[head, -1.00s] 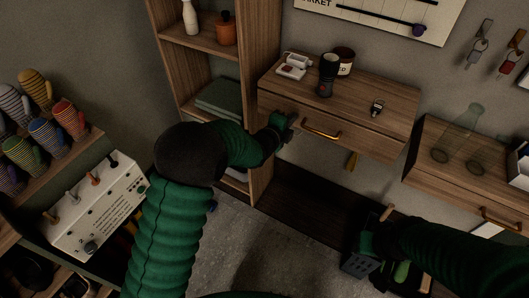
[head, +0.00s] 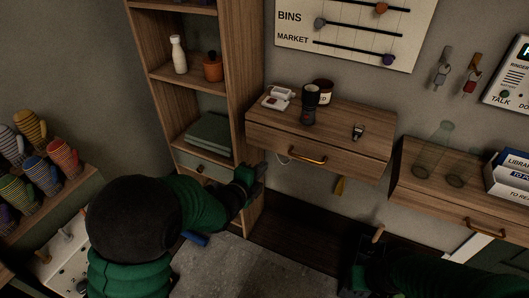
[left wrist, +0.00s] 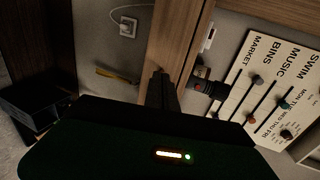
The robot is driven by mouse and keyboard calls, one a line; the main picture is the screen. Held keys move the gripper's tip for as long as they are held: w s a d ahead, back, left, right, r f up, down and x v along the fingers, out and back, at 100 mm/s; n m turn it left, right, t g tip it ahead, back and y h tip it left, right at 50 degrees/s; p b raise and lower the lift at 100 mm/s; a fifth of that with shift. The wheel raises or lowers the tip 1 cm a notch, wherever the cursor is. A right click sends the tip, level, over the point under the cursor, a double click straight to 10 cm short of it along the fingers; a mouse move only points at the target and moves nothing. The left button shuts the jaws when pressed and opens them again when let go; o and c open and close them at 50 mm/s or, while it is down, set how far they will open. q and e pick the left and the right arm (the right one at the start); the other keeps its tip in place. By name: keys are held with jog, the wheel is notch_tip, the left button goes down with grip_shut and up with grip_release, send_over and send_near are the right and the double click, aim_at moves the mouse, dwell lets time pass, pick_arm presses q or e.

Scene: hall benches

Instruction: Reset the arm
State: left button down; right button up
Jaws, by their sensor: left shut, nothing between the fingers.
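My left arm, in a green padded sleeve, reaches in from the lower left of the head view. Its gripper (head: 262,172) is shut and empty, in front of the tall wooden shelf unit's right side and left of the wall drawer. In the left wrist view the closed fingers (left wrist: 163,90) show against the wooden furniture. My right arm comes in low at the right of the head view. Its dark gripper (head: 358,272) is near the bottom edge, and its fingers are too dark to read.
The drawer unit (head: 340,148) carries a flashlight (head: 310,104), a jar (head: 324,90) and small items. The shelf unit (head: 243,80) holds a white bottle (head: 179,55) and an orange pot (head: 212,68). Another wall drawer (head: 440,204) is at right. Mittens (head: 62,158) stand at left.

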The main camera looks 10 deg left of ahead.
pick_arm(q)
jog(key=s+a+f+n+g+y, duration=0.4)
jog(key=s+a+f+n+g, duration=0.15)
jog(key=s+a+n, duration=0.45)
jog(key=s+a+f+n+g, duration=0.1)
jog(key=s+n+g, duration=0.2)
jog(key=s+n, duration=0.45)
jog(key=s+f+n+g, duration=0.2)
jog(key=s+n+g, duration=0.15)
jog(key=s, duration=0.65)
notch_tip(320, 180, up, 15)
jog(key=p, duration=1.5)
jog(key=shift+w+n+t+y+p, duration=0.3)
jog(key=shift+w+t, duration=0.05)
jog(key=shift+t, duration=0.05)
